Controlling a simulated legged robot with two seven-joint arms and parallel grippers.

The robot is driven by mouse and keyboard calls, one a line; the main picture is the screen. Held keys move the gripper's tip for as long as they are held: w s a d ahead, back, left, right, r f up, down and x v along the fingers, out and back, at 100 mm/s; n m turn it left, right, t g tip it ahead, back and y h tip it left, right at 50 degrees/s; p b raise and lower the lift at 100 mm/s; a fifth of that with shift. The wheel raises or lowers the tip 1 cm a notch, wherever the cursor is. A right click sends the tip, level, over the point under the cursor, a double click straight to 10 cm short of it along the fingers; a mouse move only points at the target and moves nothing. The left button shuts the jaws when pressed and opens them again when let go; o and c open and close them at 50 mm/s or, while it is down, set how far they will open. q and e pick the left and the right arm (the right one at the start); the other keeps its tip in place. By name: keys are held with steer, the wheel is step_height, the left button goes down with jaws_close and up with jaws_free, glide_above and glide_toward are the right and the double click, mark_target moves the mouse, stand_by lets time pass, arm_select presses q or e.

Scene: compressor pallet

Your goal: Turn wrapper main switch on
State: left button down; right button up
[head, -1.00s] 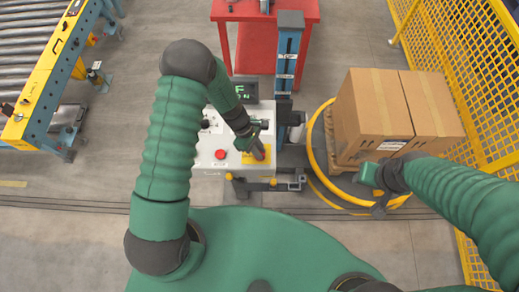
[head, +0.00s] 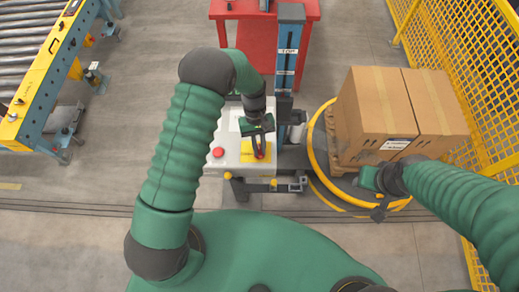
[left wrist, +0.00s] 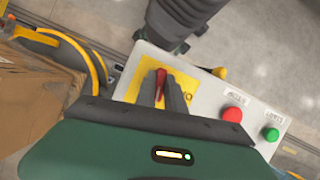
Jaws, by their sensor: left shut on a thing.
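The wrapper main switch (left wrist: 161,77) is a red handle on a yellow plate (left wrist: 184,72) at one end of the pale control panel. In the left wrist view my left gripper (left wrist: 162,88) has its two dark fingers closed around the red handle, one on each side. In the head view the left gripper (head: 260,150) points down over the yellow plate, and a bit of the red handle (head: 262,151) shows at the fingertips. My right gripper (head: 378,204) hangs at the right near the turntable; its fingers are too small and dark to judge.
The panel also carries a red button (left wrist: 232,114) and a green button (left wrist: 271,134). The blue wrapper mast (head: 288,60) stands just behind the panel. Cardboard boxes (head: 385,105) sit on a turntable with a yellow ring (head: 313,150). A yellow mesh fence (head: 470,60) bounds the right side.

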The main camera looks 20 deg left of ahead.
arm_select(q)
steer(key=shift+w+m+y+b, duration=0.35)
steer(key=shift+m+y+b, duration=0.15)
steer(key=shift+m, duration=0.7)
arm_select(e)
steer(key=shift+a+f, duration=0.1)
steer(key=shift+f, duration=0.45)
arm_select(q)
steer(key=shift+r, duration=0.1)
steer(key=c, duration=1.6)
jaws_free()
steer(key=shift+o, duration=0.8)
steer(key=shift+w, duration=0.1)
arm_select(e)
steer(key=shift+w+f, duration=0.15)
steer(key=shift+w, duration=0.25)
